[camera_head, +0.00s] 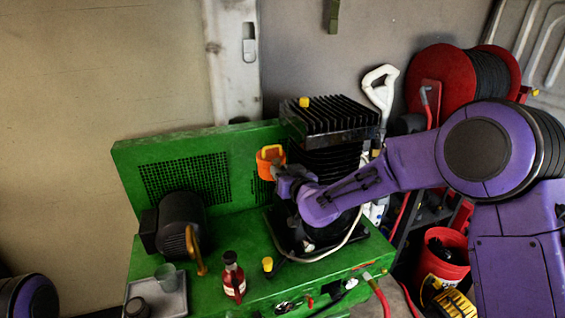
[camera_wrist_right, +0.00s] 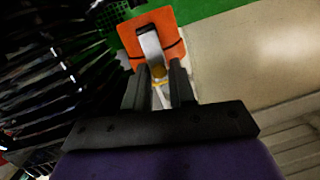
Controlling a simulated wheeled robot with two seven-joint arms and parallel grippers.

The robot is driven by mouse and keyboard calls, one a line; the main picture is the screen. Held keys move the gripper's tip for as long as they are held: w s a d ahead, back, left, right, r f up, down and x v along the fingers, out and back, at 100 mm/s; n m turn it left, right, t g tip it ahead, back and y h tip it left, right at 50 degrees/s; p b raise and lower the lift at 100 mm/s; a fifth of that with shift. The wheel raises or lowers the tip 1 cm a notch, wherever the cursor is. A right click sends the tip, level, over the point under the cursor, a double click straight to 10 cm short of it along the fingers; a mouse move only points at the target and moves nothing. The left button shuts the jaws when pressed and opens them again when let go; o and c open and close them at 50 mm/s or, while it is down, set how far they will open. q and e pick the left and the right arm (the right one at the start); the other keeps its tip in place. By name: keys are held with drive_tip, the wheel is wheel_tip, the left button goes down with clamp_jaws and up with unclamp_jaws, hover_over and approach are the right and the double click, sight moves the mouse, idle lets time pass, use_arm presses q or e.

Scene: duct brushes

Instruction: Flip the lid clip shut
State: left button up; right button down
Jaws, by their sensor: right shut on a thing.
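An orange block (camera_head: 270,158) sits beside the upper left of the black finned machine (camera_head: 330,117). In the right wrist view the orange block (camera_wrist_right: 155,32) carries a pale metal lid clip (camera_wrist_right: 151,47) with a yellowish end. My right gripper (camera_head: 282,173) reaches in from the right, just below and right of the orange block. In the wrist view its two dark fingers (camera_wrist_right: 158,92) stand either side of the clip's near end and are shut on it. The exact contact is dark and partly hidden. My left gripper is out of view.
The green bench (camera_head: 215,290) holds a dark motor (camera_head: 180,222), a red bottle (camera_head: 233,279), a yellow-topped item (camera_head: 267,265) and a grey tray (camera_head: 170,303). A pale cable loops by the machine's base. A red bucket (camera_head: 442,262) and hose reel (camera_head: 440,77) stand right.

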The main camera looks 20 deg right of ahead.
drive_tip(key=shift+w+r+g+p, duration=0.15)
drive_tip(key=shift+r+g+p, duration=0.15)
drive_tip(key=shift+r+p, duration=0.2)
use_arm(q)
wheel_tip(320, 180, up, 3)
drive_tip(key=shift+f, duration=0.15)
use_arm(e)
drive_tip(key=shift+d+f, duration=0.1)
drive_tip(key=shift+f, duration=0.25)
drive_tip(key=c, duration=1.1)
unclamp_jaws()
drive_tip(key=shift+w, duration=0.15)
